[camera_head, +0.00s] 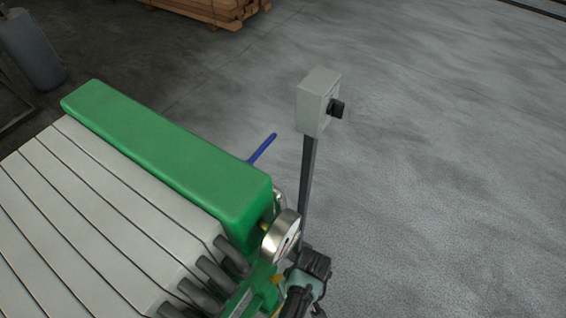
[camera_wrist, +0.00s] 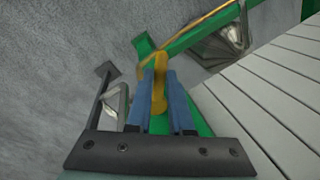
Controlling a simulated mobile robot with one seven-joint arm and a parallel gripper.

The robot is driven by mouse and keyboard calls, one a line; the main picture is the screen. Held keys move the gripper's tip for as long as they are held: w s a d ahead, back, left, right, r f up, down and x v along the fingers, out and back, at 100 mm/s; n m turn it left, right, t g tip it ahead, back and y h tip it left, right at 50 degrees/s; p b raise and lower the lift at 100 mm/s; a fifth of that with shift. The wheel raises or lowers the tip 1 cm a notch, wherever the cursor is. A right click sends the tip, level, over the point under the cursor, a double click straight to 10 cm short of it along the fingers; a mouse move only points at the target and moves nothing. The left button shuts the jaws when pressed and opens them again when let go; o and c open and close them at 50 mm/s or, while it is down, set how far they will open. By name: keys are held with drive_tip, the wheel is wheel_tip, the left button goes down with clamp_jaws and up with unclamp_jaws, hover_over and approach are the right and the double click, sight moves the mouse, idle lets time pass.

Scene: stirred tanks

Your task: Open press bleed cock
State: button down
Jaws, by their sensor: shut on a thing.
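The filter press has a green end block (camera_head: 165,140) and a row of pale plates (camera_head: 80,210). In the wrist view, a yellow handle (camera_wrist: 159,88), apparently the press bleed cock's, stands between the two blue fingers of my gripper (camera_wrist: 164,82), and they are shut on it. The handle's lower end is between the fingers. In the head view, part of my arm (camera_head: 305,285) is at the bottom, beside the press's right corner. My fingertips and the grip are not clear there.
A round pressure gauge (camera_head: 282,238) sits at the press corner, close to my arm. A grey box with a black knob (camera_head: 318,100) stands on a post just behind. A blue lever (camera_head: 262,148) sticks up behind the green block. Open floor (camera_head: 450,170) lies to the right.

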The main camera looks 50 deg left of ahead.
drive_tip(key=shift+w+d+n+h, duration=0.15)
drive_tip(key=shift+w+n, duration=0.2)
drive_tip(key=shift+n, duration=0.45)
drive_tip(key=shift+w+a+n+h, duration=0.1)
drive_tip(key=shift+w+n, duration=0.3)
drive_tip(key=shift+n, duration=0.4)
drive_tip(key=shift+w+d+n+h, duration=0.15)
drive_tip(key=shift+w+n, duration=0.2)
drive_tip(key=shift+n, duration=0.45)
drive_tip(key=shift+a, duration=0.15)
drive_tip(key=c, duration=0.8)
unclamp_jaws()
drive_tip(key=r, duration=0.4)
drive_tip(key=w+r+p, duration=0.1)
drive_tip(key=r, duration=0.3)
drive_tip(key=w+r+p, duration=0.1)
drive_tip(key=r, duration=0.3)
drive_tip(key=shift+w+r, duration=0.25)
drive_tip(key=shift+r, duration=0.1)
